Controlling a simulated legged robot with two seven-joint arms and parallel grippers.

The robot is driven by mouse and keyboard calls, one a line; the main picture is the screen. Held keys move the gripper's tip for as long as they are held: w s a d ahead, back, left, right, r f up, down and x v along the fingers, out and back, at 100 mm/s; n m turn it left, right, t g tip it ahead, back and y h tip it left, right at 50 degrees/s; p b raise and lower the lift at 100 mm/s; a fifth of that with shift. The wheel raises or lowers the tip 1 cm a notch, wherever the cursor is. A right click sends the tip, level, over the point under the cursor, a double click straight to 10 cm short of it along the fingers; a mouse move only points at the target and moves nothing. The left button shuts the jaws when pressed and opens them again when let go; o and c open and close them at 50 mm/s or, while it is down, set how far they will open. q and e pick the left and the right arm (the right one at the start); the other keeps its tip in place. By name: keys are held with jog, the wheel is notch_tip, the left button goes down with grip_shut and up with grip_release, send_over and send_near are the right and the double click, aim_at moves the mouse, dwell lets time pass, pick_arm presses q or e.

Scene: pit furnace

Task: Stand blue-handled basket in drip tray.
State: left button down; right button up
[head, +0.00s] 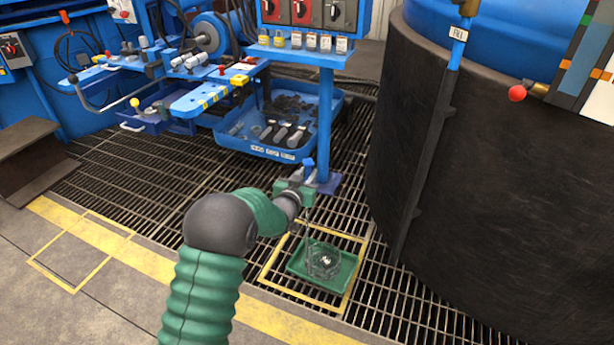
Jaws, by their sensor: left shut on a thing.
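My left gripper (298,190) is shut on the blue handle (309,167) of the basket, whose top sticks up above the jaws. A thin rod runs down from the jaws to the wire basket (323,262), which looks upright. The basket appears within the outline of the green drip tray (347,279), toward its middle. I cannot tell whether its bottom touches the tray floor or hangs just above it. The tray lies on the floor grating inside a yellow square outline. My right gripper is not in view.
A large dark round furnace wall (480,190) stands close on the right, with a red-knobbed valve (517,93). A blue post (325,120) rises behind the gripper. A blue bin (270,150) of tools sits behind. An empty yellow outline (80,250) lies on the left floor.

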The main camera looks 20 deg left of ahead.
pick_arm(q)
jog(key=shift+f+b, duration=0.4)
jog(key=shift+f, duration=0.05)
dwell(0.3)
dwell(0.3)
jog(key=c, duration=1.2)
grip_release()
jog(key=shift+o, duration=0.5)
jog(key=shift+f, duration=0.1)
jog(key=shift+o, duration=1.2)
jog(key=shift+f, duration=0.2)
jog(key=shift+o, duration=1.3)
jog(key=shift+r, duration=0.1)
